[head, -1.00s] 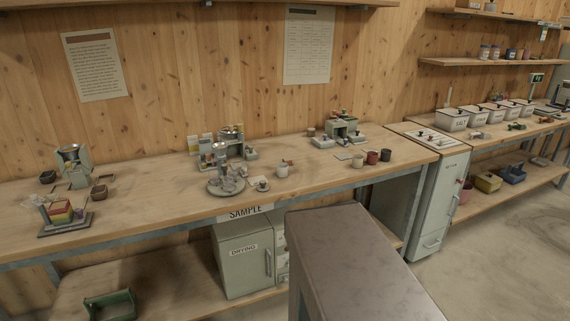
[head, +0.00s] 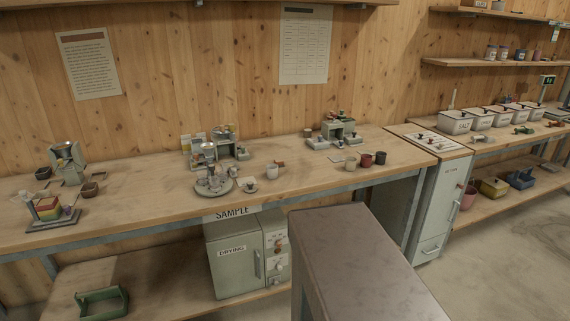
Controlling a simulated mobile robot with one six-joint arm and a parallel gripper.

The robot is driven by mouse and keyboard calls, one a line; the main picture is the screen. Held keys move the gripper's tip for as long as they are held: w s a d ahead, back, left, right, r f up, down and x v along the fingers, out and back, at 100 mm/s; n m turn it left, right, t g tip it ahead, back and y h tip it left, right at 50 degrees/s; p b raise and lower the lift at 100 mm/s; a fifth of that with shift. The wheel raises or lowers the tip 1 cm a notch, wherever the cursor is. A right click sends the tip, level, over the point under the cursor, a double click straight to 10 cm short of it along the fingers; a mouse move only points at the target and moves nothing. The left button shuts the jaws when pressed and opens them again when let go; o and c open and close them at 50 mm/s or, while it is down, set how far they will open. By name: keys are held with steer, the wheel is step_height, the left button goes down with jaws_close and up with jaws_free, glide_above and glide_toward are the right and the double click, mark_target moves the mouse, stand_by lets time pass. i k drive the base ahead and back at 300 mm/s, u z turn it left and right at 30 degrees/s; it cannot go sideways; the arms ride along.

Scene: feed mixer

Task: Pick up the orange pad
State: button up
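A small stack of coloured blocks or pads (head: 47,209) sits on a dark stand at the left end of the long wooden bench in the head view. My gripper is not in view.
A grey-green device (head: 68,160) and small dark cups stand behind the stack. A round metal tray (head: 216,187), mugs and a small machine (head: 338,132) stand farther right on the bench. A drying cabinet (head: 234,257) and a green tray (head: 102,303) are below.

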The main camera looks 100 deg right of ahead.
mark_target(279, 162)
steer(key=z, duration=0.05)
steer(key=k, duration=2.7)
steer(key=z, duration=1)
steer(key=i, duration=1)
steer(key=u, duration=0.1)
